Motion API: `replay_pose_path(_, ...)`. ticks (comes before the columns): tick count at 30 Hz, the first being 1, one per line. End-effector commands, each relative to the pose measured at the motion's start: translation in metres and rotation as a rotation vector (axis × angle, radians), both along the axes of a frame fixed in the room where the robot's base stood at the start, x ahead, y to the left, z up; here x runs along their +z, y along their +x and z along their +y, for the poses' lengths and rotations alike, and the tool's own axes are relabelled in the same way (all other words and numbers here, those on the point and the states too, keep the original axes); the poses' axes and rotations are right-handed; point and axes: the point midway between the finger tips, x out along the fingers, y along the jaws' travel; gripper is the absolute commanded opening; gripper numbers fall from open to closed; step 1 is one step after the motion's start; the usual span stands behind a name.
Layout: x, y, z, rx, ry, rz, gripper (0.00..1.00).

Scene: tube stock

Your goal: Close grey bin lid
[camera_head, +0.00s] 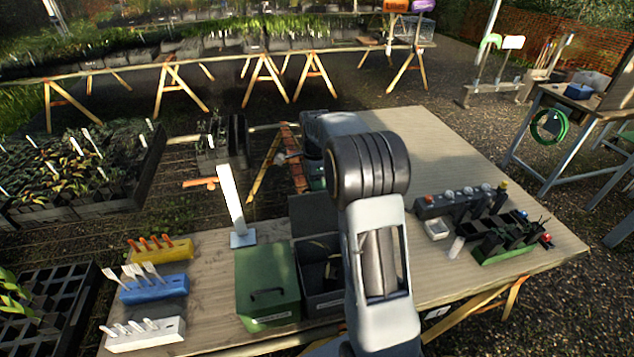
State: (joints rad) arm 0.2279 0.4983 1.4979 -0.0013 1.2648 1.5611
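The grey bin (322,303) stands near the front edge of the wooden table, right of a green bin (266,312). Its dark lid (312,214) stands raised at the back, so the bin is open. Some dark and pale contents show inside, too shadowed to name. My arm crosses in front of the bin's right side and hides part of it. The arm rises above the table and bends away behind its dark joint. I cannot make out my gripper or its fingers; the arm's far end is hidden or unclear.
The green bin's handled lid is shut. A white upright marker (231,200) stands behind it. Yellow (162,250), blue (154,289) and white (146,336) tool blocks stand left. A dark rack (462,202) and green tray (507,246) are right. The table's back right is clear.

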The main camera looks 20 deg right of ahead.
Motion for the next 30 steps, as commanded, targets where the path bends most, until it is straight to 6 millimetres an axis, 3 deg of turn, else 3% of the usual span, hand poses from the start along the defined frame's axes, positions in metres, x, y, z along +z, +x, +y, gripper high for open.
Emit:
replay_pose_path(6, -0.0001, 0.0001, -0.0001, 0.000, 0.000, 0.000, 0.35)
replay_pose_path(17, 0.0002, 0.0001, 0.0000, 0.000, 0.000, -0.001, 0.01)
replay_pose_path(30, 0.0001, 0.0000, 0.0004, 0.001, -0.001, -0.004, 0.00)
